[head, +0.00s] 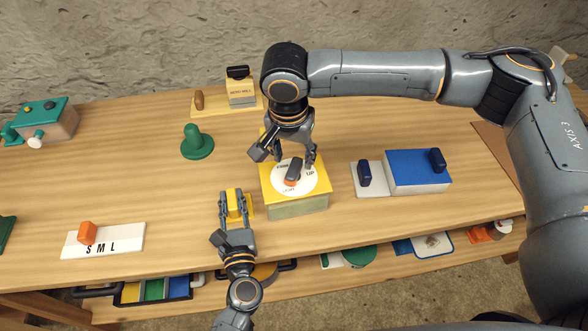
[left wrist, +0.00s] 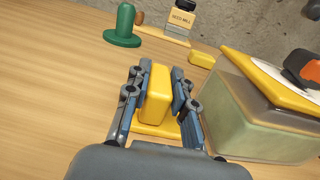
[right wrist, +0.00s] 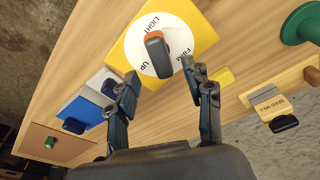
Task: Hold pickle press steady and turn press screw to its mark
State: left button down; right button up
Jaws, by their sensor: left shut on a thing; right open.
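The pickle press (head: 296,208) is a box with a pale green body and a yellow top. Its white dial (head: 308,187) reads LIGHT, FIRM and UP. The press screw is a dark grey knob (right wrist: 158,55) with an orange end, which points toward LIGHT. My left gripper (head: 236,198) is shut on an upright yellow block (left wrist: 155,95) at the press's left side; I cannot tell whether the block's yellow foot joins the press. My right gripper (right wrist: 160,72) is open above the dial, its fingertips apart and short of the knob. It shows in the head view (head: 284,157).
A green knobbed piece (head: 197,143) and a seed mill (head: 241,92) stand behind. A blue-topped box (head: 415,168) stands right of the press. An S M L board (head: 120,240) lies at front left. Table left of the press is mostly clear.

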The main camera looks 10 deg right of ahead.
aim_at(294, 167)
jog(key=shift+w+d+f, duration=0.1)
jog(key=shift+w+f, duration=0.05)
jog(key=shift+f, duration=0.9)
jog(key=shift+w+d+f, duration=0.1)
jog(key=shift+w+f, duration=0.05)
jog(key=shift+f, duration=0.85)
grip_shut()
jog(key=m, duration=0.4)
jog(key=shift+m+h, duration=0.3)
jog(key=m, duration=0.2)
jog(key=shift+a+m+g, duration=0.1)
jog(key=shift+m+g, duration=0.2)
jog(key=shift+g, duration=0.1)
jog(key=shift+m, duration=1)
